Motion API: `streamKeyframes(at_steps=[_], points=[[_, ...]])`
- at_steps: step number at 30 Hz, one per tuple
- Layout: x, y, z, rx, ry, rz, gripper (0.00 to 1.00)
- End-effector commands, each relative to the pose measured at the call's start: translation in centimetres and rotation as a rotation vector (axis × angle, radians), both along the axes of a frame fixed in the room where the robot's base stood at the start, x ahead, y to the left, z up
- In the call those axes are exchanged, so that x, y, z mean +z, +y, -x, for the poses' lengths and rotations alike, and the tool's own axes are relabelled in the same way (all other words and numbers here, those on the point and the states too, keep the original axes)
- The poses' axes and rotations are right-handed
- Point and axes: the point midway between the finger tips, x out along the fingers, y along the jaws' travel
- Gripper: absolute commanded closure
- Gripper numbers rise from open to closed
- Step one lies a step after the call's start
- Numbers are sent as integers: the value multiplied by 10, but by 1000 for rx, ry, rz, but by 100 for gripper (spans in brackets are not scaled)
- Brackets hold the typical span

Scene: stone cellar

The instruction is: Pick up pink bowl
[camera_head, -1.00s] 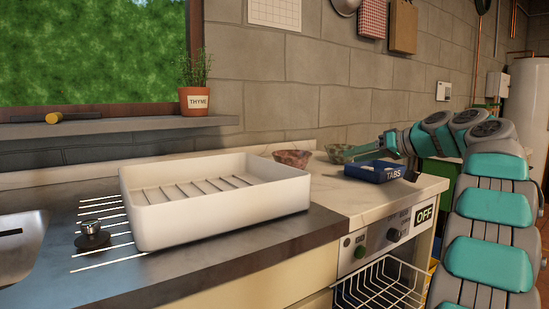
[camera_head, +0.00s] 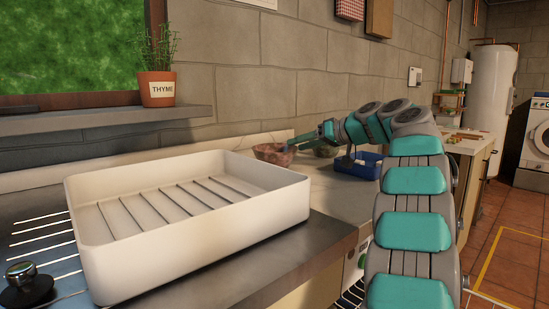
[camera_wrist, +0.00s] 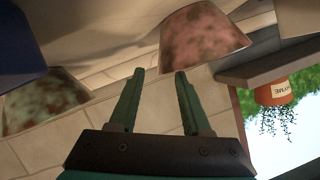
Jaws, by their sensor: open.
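The pink bowl (camera_head: 267,154) is mottled and stands on the pale counter near the wall, behind the white tray. My gripper (camera_head: 293,142) reaches in from the right, close to its right rim in the head view. In the wrist view, which is turned over, the pink bowl (camera_wrist: 203,38) is at the top, just beyond the fingertips. The fingers of my gripper (camera_wrist: 160,73) are apart with nothing between them. Whether a finger touches the bowl, I cannot tell.
A green mottled bowl (camera_head: 325,151) and a blue box (camera_head: 360,167) stand right of the pink bowl. A large white tray (camera_head: 190,235) fills the counter in front. A thyme pot (camera_head: 157,90) is on the sill. The stone wall is close behind.

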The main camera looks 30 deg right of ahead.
Motion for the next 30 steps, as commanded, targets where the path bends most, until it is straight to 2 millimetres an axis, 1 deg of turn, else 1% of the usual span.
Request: streamKeyframes(at_steps=[6,10,16,27,29,30], points=[[-7,8,-22,-1,2,1,52],[-9,10,-26,0,0,0,52],[-9,10,-26,0,0,0,52],[-9,10,-26,0,0,0,93],[-10,10,-26,0,0,0,100],[-10,10,-26,0,0,0,100]])
